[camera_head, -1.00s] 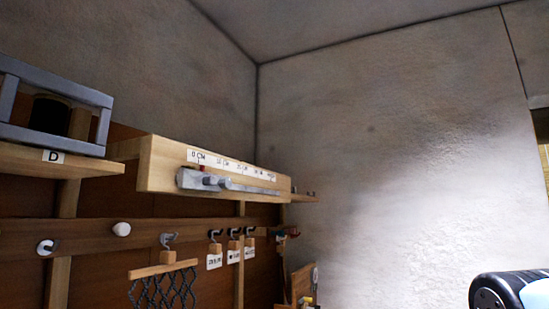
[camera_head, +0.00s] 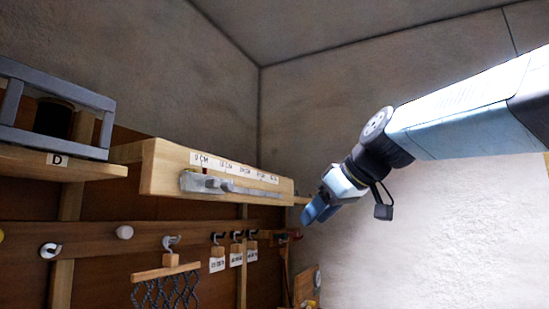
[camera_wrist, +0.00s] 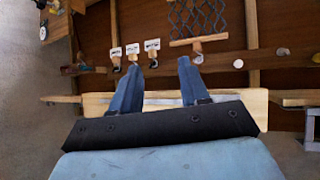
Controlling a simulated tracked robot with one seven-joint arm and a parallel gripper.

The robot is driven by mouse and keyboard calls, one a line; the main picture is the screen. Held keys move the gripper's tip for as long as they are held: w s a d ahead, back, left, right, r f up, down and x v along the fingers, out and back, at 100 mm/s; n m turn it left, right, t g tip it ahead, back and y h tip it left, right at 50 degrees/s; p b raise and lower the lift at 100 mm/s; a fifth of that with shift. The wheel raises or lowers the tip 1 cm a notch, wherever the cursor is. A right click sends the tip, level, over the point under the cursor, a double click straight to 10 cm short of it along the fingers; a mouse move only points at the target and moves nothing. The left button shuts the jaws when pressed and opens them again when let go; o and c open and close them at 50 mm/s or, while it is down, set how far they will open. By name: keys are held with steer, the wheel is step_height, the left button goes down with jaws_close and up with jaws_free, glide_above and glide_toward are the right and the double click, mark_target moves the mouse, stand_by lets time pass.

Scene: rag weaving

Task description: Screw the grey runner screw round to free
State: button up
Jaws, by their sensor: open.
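The grey runner (camera_head: 196,182) sits at the left end of a metal rail on the wooden scale beam (camera_head: 162,169). A grey screw-like knob (camera_head: 226,186) sticks out beside it, small in the head view. My gripper (camera_head: 307,217) is right of the beam's right end, apart from the runner and screw. In the wrist view my gripper (camera_wrist: 157,62) shows two blue fingers spread apart with nothing between them. The beam (camera_wrist: 250,101) crosses behind the fingers there, upside down. I cannot make out the runner or screw in that view; my gripper body covers much of the beam.
Below the beam, a hook rail (camera_head: 80,238) carries white pegs, several labelled hooks and a hanging dark net (camera_head: 168,287). A grey frame (camera_head: 60,105) stands on shelf D at the left. The plaster wall (camera_head: 440,225) is behind my arm. The space before the beam looks clear.

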mark_target(232, 183)
steer(key=w+a+r+n+g+y, duration=0.1)
steer(key=w+a+r+n+y, duration=0.15)
steer(key=a+r, duration=0.3)
steer(key=w+a+r+n+y, duration=0.1)
steer(key=a+r+n+y, duration=0.2)
steer(key=r, duration=0.4)
steer(key=shift+h, duration=0.65)
steer(key=x, duration=1.4)
steer(key=shift+s+a, duration=0.2)
steer(key=shift+s, duration=0.1)
steer(key=shift+c, duration=0.3)
steer(key=shift+r, duration=0.1)
steer(key=c, duration=0.7)
